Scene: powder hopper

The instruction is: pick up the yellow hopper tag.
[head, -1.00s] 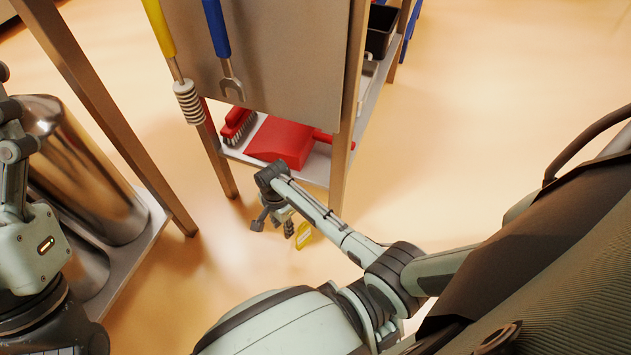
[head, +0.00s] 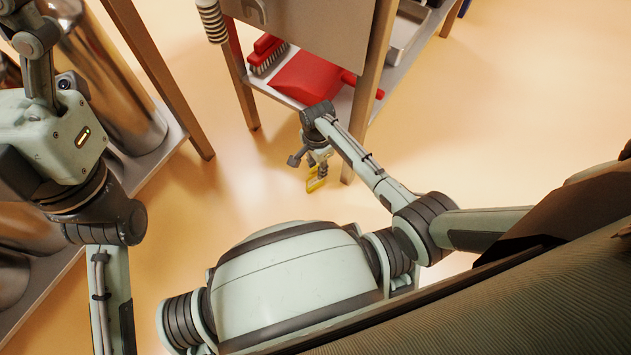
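The yellow hopper tag (head: 316,181) is small and low, near the floor by the shelf's front right leg in the head view. My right gripper (head: 319,164) points down right at it, and its fingers overlap the tag's upper part. The fingers are small and partly hidden by the wrist, so I cannot tell whether they touch or grip the tag. My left gripper (head: 38,42) is at the upper left, far from the tag. Its fingertips run toward the picture's edge, and its opening is unclear.
A shelf rack with wooden legs (head: 363,100) stands just behind my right gripper. A red dustpan (head: 305,82) and a red brush (head: 267,55) lie on its lower shelf. Metal cylinders (head: 120,85) stand on a low shelf at left. The floor (head: 480,110) at right is clear.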

